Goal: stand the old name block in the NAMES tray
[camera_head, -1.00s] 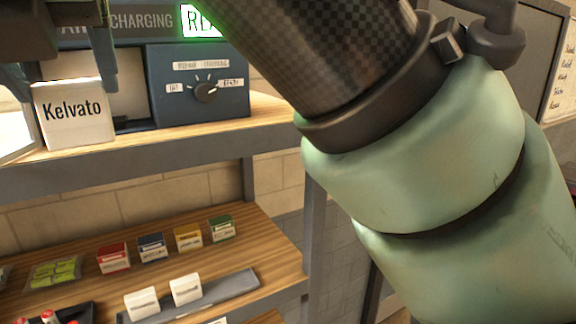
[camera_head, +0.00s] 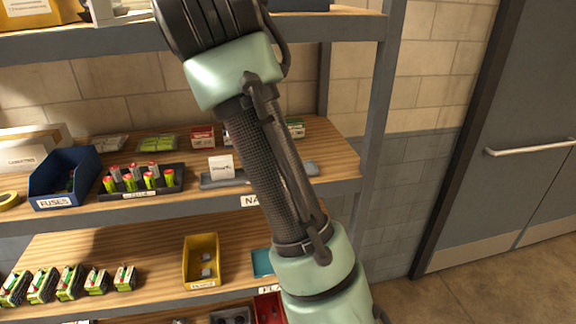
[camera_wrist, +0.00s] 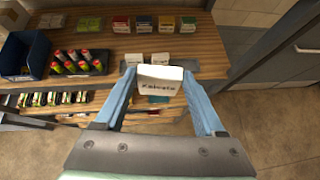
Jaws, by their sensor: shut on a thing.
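A white name block reading "Kelvato" (camera_wrist: 160,86) is held between the blue fingers of my gripper (camera_wrist: 160,79) in the wrist view. The block looks upright and hangs in front of the shelf. Beyond it is the grey NAMES tray (camera_wrist: 211,68), with two white name blocks (camera_wrist: 134,58) standing in it. In the head view the tray (camera_head: 214,183) is partly hidden by my arm, with one white block (camera_head: 221,167) visible. My gripper is outside the head view.
Left of the tray are a black holder of batteries (camera_head: 165,187) and a blue FUSES bin (camera_head: 66,178). Small coloured boxes (camera_head: 203,137) stand behind the tray. A yellow bin (camera_head: 201,243) is on the shelf below. A shelf post (camera_head: 371,140) rises at right.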

